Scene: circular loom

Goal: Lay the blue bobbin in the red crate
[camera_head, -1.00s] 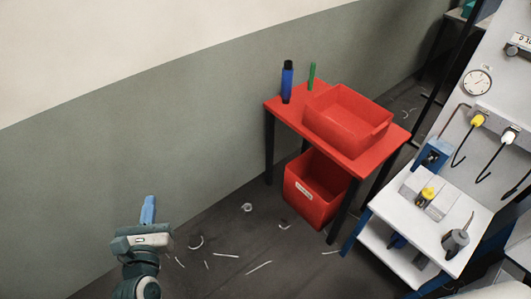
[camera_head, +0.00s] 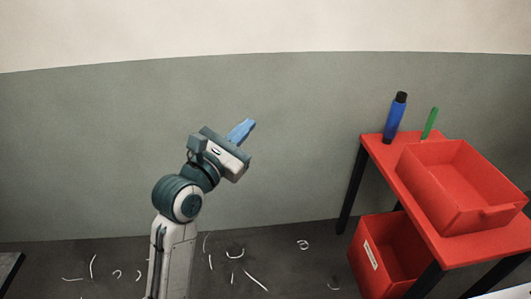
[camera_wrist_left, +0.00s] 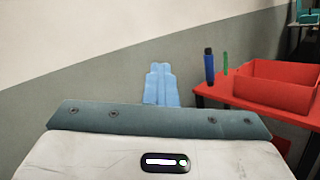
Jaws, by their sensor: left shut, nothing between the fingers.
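The blue bobbin (camera_head: 395,118), with a dark top, stands upright on the left end of the red table (camera_head: 378,147). It also shows in the left wrist view (camera_wrist_left: 210,68), right of my fingers. The red crate (camera_head: 437,205) sits on the table top to the right of the bobbin, and the part of its inside that I see is empty. My left gripper (camera_head: 246,126) has light blue fingers, shut and empty, raised in front of the wall to the left of the table and apart from the bobbin. My right gripper is not in view.
A slim green object (camera_head: 430,123) stands behind the crate, right of the bobbin. A second red bin (camera_head: 372,262) with a white label is under the table. Pale scraps lie on the dark floor. The space between my left gripper and the table looks clear.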

